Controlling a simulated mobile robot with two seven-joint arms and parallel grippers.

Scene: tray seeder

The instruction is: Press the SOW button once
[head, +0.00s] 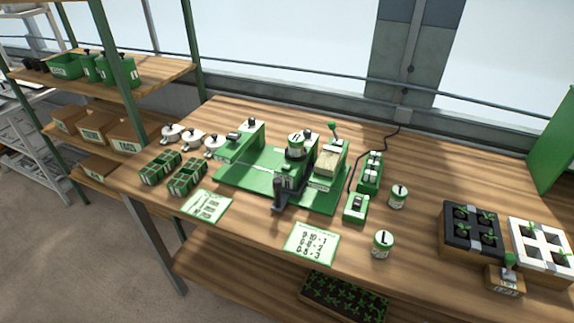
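The green tray seeder (255,185) stands in the middle of the wooden table. It has a flat base, a dark round hopper part with a labelled can (296,143) on top, a dark lever (279,195) at its front, and a block with a pale top (330,160) at its right. A small green control box (356,208) with a dark and white top sits just right of the seeder. I cannot read any SOW label, so I cannot tell which part is the button. Neither of my grippers is in view.
Green cell trays (187,177) and white lidded pots (172,133) stand at left. Cards (311,243) lie in front. Labelled cans (382,244) stand right of the seeder. A black seedling tray (471,232) and white one (541,248) are far right. A cable runs behind.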

